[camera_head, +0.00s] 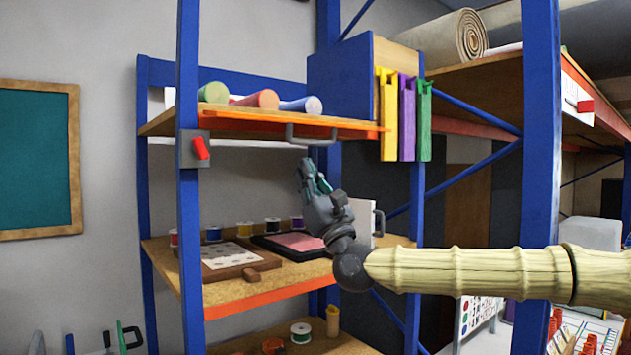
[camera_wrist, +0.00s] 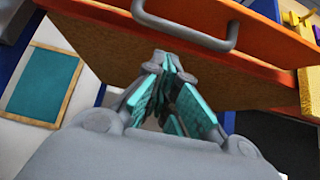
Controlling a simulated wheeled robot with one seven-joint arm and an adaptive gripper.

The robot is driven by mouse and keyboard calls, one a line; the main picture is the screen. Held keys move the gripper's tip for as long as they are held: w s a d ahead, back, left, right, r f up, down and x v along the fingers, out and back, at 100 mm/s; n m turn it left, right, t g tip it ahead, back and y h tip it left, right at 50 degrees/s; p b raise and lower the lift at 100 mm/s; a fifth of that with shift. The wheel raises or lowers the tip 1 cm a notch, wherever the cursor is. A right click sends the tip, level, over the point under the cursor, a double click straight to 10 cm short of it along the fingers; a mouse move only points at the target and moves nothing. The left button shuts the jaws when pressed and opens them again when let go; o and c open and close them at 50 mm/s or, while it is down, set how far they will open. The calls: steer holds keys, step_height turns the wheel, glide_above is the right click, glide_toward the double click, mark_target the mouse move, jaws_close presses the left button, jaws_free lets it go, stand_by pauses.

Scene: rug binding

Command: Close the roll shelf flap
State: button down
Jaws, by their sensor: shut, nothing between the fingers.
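The roll shelf flap (camera_head: 270,123) is an orange-edged board at the front of the upper shelf, lying about level, with a grey bar handle (camera_head: 312,137) near its right end. In the wrist view the flap's brown underside (camera_wrist: 105,45) fills the top, with the handle (camera_wrist: 187,28) on its orange edge. Green, red and blue rolls (camera_head: 262,99) lie behind it, uncovered. My gripper (camera_head: 310,168) is shut and empty, just below the handle and pointing up. In the wrist view its teal-padded fingertips (camera_wrist: 165,62) are close under the flap; I cannot tell if they touch.
A blue box (camera_head: 340,78) stands on the flap's right, with yellow, purple and green holders (camera_head: 407,118) hanging beside it. A blue post (camera_head: 189,250) with a red switch (camera_head: 201,148) stands at left. The lower shelf (camera_head: 255,287) holds spools, a patterned board and a pink pad.

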steer(key=w+a+p, duration=0.1)
steer(key=w+p, duration=0.1)
steer(key=w, duration=0.4)
steer(key=shift+h, duration=0.4)
steer(key=s+r, duration=0.1)
steer(key=s+d+r+p, duration=0.1)
steer(key=s, duration=0.1)
steer(key=s+r+p, duration=0.1)
steer(key=shift+s+d+r, duration=0.15)
steer(key=shift+d+r, duration=0.05)
steer(key=shift+d, duration=0.2)
